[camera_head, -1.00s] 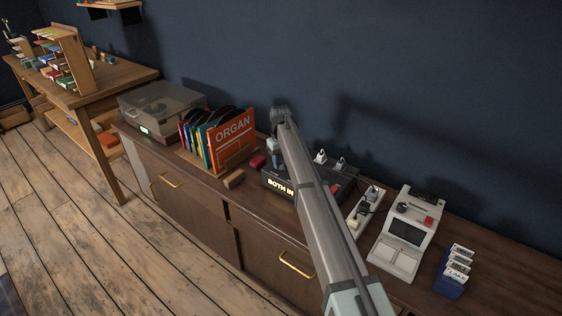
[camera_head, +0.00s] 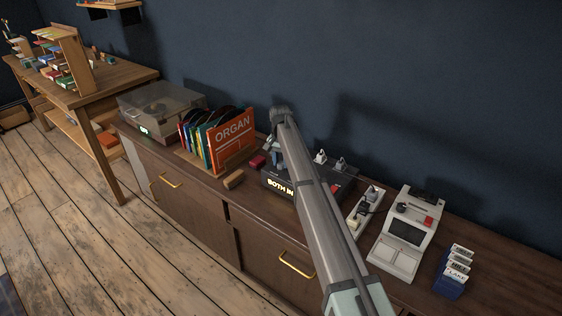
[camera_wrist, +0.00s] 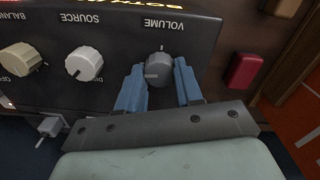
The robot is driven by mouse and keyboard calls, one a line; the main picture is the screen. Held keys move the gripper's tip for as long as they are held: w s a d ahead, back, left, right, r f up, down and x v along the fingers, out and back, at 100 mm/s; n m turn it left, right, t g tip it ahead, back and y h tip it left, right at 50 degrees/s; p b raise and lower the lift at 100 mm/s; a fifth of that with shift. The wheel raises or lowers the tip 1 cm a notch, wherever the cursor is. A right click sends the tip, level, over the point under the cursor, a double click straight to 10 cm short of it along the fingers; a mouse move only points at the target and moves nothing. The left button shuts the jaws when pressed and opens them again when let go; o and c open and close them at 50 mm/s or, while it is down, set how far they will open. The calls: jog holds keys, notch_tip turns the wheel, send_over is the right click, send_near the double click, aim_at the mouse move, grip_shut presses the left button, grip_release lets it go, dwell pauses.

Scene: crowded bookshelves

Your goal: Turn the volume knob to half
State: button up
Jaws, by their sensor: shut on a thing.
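The grey volume knob (camera_wrist: 159,71) sits under the upside-down word VOLUME on the dark front panel of the amplifier (camera_wrist: 110,95) in the wrist view. A pale mark shows at the knob's left side. My gripper (camera_wrist: 158,82) has its two blue fingers on either side of the knob and is shut on it. In the head view my gripper (camera_head: 277,158) is at the left end of the amplifier (camera_head: 345,185), whose lit display partly reads BOTH IN. My arm covers part of the amplifier, and the knob is hidden there.
The white source knob (camera_wrist: 84,63) and cream balance knob (camera_wrist: 22,59) are beside the volume knob. A red block (camera_head: 258,162) and wooden block (camera_head: 234,179) lie left of the amplifier, near the record rack (camera_head: 218,168). A power strip (camera_head: 358,222) and grey device (camera_head: 408,240) stand right.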

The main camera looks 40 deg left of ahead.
aim_at(280, 163)
jog(key=shift+m, duration=0.6)
jog(key=o, duration=1)
jog(key=shift+o, duration=0.2)
notch_tip(280, 163, up, 14)
jog(key=shift+s+a+f, duration=0.1)
jog(key=shift+f, duration=0.05)
dwell(0.4)
